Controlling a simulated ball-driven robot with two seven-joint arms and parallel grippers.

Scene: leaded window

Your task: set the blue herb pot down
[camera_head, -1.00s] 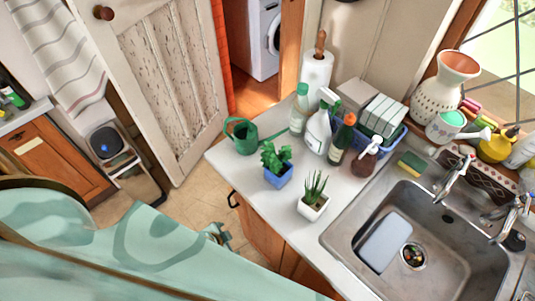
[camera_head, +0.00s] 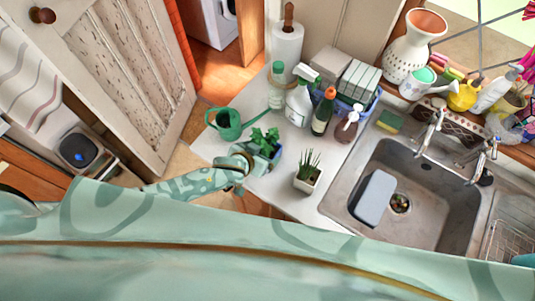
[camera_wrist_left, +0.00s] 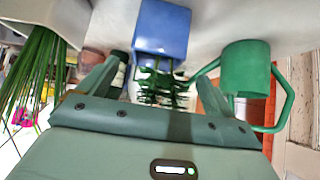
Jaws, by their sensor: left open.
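The blue herb pot (camera_head: 277,155) stands upright on the white counter (camera_head: 262,192), its leafy green plant above the rim. My left gripper (camera_head: 246,163) is at the pot's left front side and partly covers it. In the left wrist view, which looks upside down, the blue pot (camera_wrist_left: 162,28) is just beyond my open fingers (camera_wrist_left: 156,72), with the herb leaves between them. I see no finger clearly pressing on the pot. My right gripper is not in view.
A green watering can (camera_head: 228,123) stands close to the pot's left. A white pot with a spiky plant (camera_head: 308,177) is at its right front. Bottles (camera_head: 322,112) and a blue crate (camera_head: 358,106) stand behind, and the sink (camera_head: 425,190) is at the right.

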